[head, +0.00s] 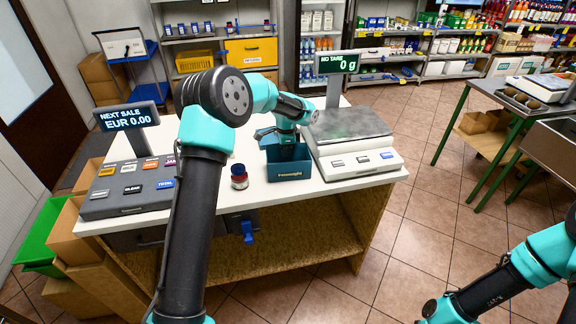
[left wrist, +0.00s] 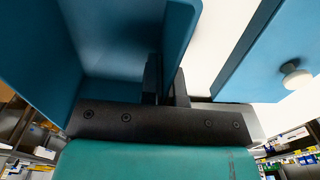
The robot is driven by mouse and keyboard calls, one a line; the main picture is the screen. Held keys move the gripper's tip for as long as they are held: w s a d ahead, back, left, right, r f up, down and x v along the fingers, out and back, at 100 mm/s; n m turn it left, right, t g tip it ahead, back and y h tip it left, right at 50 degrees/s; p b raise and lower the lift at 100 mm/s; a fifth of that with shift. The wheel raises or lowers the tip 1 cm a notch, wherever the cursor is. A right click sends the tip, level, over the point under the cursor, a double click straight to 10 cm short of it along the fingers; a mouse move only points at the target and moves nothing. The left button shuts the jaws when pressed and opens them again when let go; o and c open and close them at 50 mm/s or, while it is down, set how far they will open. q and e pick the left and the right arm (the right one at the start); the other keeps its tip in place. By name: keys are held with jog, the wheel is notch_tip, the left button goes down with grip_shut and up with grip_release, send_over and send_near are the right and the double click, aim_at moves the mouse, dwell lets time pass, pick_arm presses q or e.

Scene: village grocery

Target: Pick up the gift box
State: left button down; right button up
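The gift box (head: 289,172) is an open-topped teal-blue box with light lettering on its front, upright at the counter's front edge, left of the scale. My left gripper (head: 289,150) points down into it, its fingertips hidden in the head view. In the left wrist view, the box (left wrist: 110,45) fills the upper left, and my left gripper's dark fingers (left wrist: 168,85) sit close together on either side of one wall, apparently shut on it. A flat blue piece with a white knob, perhaps a lid (left wrist: 255,60), is at right. My right gripper is out of view.
The white counter (head: 330,188) carries a scale (head: 350,140) reading 0 g, a cash register (head: 125,190) and a small dark jar with a red band (head: 239,176). A green table (head: 510,105) stands at right; tiled floor lies between.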

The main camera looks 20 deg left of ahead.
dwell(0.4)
pick_arm(q)
jog(key=shift+r, duration=1.75)
jog(key=s+d, duration=0.3)
jog(key=s, duration=0.4)
jog(key=s+d+r, duration=0.1)
jog(key=s+d, duration=0.3)
jog(key=s, duration=0.3)
jog(key=shift+s+r, duration=0.2)
jog(key=shift+r, duration=0.05)
